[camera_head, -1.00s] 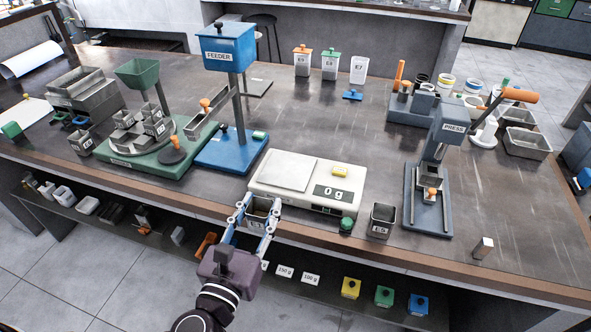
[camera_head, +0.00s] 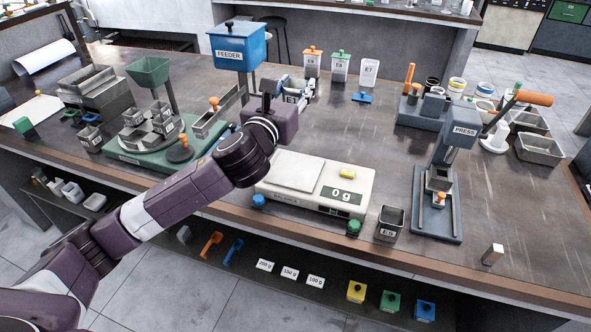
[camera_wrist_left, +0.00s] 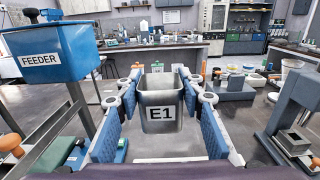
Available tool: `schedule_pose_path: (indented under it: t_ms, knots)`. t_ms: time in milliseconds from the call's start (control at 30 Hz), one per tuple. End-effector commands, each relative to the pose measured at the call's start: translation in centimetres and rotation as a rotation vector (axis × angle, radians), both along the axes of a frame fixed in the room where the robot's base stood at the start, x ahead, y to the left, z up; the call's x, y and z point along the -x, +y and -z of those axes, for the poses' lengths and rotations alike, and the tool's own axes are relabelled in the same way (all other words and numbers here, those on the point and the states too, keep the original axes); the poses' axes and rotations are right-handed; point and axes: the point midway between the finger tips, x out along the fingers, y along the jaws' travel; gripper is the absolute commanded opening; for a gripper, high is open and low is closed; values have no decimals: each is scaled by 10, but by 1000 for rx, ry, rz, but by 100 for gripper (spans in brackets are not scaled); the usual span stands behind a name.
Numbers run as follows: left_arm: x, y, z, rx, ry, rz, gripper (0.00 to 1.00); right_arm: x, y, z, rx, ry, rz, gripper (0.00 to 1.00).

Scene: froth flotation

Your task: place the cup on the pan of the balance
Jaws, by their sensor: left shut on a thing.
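The cup is a grey metal container labelled E1 (camera_wrist_left: 160,112), upright between the blue finger pads of my left gripper (camera_wrist_left: 160,90) in the left wrist view. In the head view, my left gripper (camera_head: 290,92) is shut on this cup, of which only a little shows past my wrist. It appears raised, between the feeder and the back row of containers. The balance (camera_head: 350,192) is a white unit reading 0 g, near the table's front edge. Its flat square pan (camera_head: 298,172) is empty and appears below the gripper. My right gripper is not in view.
The blue feeder (camera_head: 237,48) stands just left of my left gripper. Container E5 (camera_head: 389,224) stands right of the balance, with the press (camera_head: 440,180) beyond it. A green-based carousel (camera_head: 150,135) is at the left. The dark tabletop behind the balance is clear.

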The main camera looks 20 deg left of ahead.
Motion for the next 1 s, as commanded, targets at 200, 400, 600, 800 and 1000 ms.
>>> schedule_pose_path:
  t_ms: [200,400,600,800,1000]
  knots:
    - [-3,1,27,-1,9,-1,9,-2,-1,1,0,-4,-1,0]
    - [-2,1,82,1,9,-1,9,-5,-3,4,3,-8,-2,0]
    - [-2,1,131,1,6,-2,9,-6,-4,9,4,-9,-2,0]
    - [-3,1,151,0,0,-1,9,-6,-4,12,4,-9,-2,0]
    - [-2,1,180,1,4,-2,9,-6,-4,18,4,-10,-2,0]
